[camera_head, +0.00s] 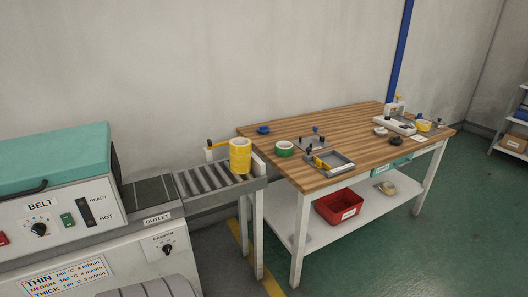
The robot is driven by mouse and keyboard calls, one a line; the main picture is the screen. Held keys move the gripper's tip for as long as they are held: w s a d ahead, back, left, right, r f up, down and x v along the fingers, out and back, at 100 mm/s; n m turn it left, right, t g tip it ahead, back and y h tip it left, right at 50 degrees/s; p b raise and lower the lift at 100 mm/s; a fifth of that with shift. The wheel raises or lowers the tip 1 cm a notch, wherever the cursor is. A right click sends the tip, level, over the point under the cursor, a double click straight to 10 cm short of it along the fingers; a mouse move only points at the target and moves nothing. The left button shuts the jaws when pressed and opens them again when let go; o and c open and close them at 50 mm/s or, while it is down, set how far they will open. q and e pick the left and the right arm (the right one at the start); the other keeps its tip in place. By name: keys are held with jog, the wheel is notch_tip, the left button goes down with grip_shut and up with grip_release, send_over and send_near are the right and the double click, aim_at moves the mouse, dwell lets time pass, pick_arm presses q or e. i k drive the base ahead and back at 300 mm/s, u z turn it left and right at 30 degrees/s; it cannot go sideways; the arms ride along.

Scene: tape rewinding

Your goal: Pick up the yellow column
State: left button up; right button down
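The yellow column (240,156) stands upright at the right end of the roller conveyor (208,182), close to the wooden table. It looks like a short, thick yellow cylinder, with its top rim in view. Neither of my grippers shows in the head view, and nothing is holding the column.
The conveyor leads from a machine (60,205) with a teal lid. A wooden table (340,127) holds a green ring (284,149), a blue ring (263,129), a metal tray (328,164) and small fixtures. A red bin (338,207) sits on its lower shelf. Green floor lies right.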

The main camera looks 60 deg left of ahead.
aim_at(240, 147)
jog(key=z, duration=0.1)
jog(key=i, duration=1.7)
jog(key=u, duration=0.55)
jog(key=i, duration=0.9)
jog(key=u, duration=0.65)
